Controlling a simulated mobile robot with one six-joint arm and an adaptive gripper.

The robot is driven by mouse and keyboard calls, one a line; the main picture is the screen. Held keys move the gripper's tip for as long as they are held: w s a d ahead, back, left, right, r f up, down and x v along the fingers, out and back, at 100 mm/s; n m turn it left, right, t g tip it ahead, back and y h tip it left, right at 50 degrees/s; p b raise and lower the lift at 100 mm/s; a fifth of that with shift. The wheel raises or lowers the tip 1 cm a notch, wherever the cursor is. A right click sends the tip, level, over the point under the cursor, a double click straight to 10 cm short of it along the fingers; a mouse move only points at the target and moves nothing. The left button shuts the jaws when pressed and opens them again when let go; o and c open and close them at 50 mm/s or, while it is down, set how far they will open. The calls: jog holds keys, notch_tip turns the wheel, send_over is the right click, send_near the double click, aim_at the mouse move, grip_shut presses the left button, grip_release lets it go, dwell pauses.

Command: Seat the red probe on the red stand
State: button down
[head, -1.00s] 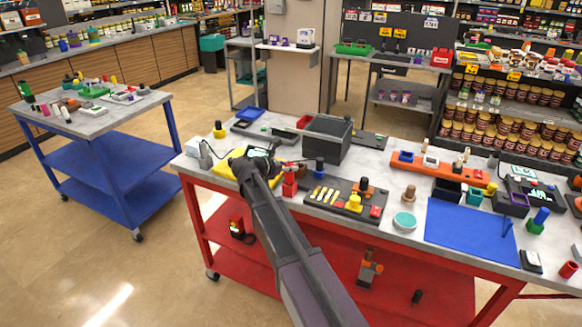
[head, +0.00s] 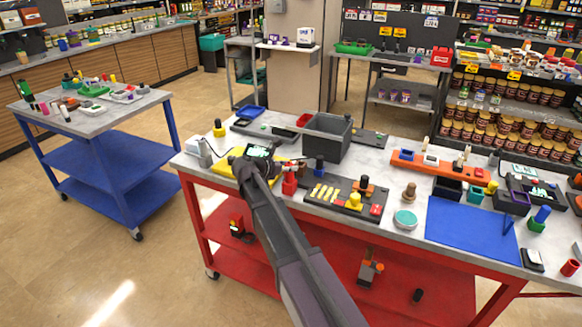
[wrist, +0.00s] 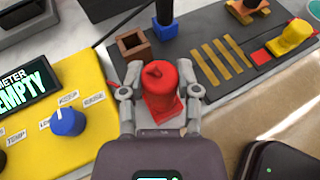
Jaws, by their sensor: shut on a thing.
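The red probe (wrist: 158,78), a short cylinder with a knob on top, is between my gripper's (wrist: 160,95) two grey fingers in the wrist view. My gripper is shut on it. A red square base, the red stand (wrist: 178,110), shows just under the probe; the probe hides most of it. Whether the probe is fully down on it I cannot tell. In the head view the red stand (head: 289,187) is a small red column on the table, right of the yellow meter. My gripper (head: 280,174) is beside its top, partly hidden by my arm.
The yellow meter (wrist: 75,125) with a blue knob and an "EMPTY" display is on the left. A brown open square holder (wrist: 133,45) and a blue post (wrist: 165,20) stand just beyond the probe. A dark tray (wrist: 225,60) with yellow strips is to the right.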

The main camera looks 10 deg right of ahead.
dwell(0.3)
jog(key=shift+c, duration=1.3)
grip_release()
jog(key=shift+r, duration=0.2)
jog(key=shift+r+p, duration=4.35)
jog(key=shift+p, duration=0.15)
jog(key=shift+f, duration=0.1)
